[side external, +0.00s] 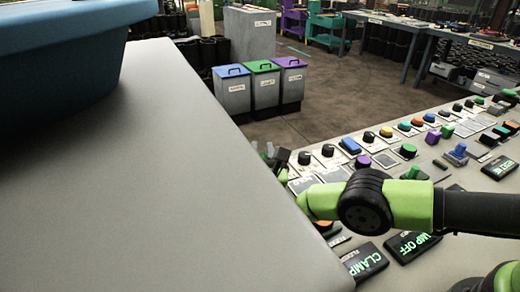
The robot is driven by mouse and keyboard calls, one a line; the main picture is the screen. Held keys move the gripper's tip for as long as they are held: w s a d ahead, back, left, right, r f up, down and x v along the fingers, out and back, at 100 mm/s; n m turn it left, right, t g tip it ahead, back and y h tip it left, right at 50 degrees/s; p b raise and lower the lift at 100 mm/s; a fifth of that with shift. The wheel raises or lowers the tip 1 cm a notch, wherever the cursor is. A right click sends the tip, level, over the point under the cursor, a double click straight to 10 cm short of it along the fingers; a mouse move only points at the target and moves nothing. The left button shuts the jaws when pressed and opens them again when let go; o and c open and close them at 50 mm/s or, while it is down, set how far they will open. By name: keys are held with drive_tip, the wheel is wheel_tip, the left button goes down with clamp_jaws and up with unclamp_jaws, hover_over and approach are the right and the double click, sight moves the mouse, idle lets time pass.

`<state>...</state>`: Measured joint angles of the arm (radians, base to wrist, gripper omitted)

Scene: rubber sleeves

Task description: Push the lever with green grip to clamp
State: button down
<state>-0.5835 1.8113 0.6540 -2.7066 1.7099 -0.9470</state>
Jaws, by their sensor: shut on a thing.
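My arm's green and black wrist reaches in from the right, over the control panel (441,181). My gripper (279,158) shows only as a small dark shape beyond the wrist's left end, by the panel's far left edge. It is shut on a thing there. A sign reading CLAMP (364,262) and another sign ending in MP OFF (412,246) lie on the panel in front of the wrist.
Several knobs, buttons and small plates line the panel, among them a blue button (350,146) and a green knob (408,151). A bare grey surface (150,190) fills the left, with a blue tub (60,60) on it. Three lidded bins (265,92) stand on the floor behind.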

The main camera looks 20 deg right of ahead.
drive_tip(key=c, duration=1)
unclamp_jaws()
drive_tip(key=shift+o, duration=0.2)
drive_tip(key=v, duration=1)
drive_tip(key=shift+d+r, duration=0.1)
drive_tip(key=shift+r, duration=0.05)
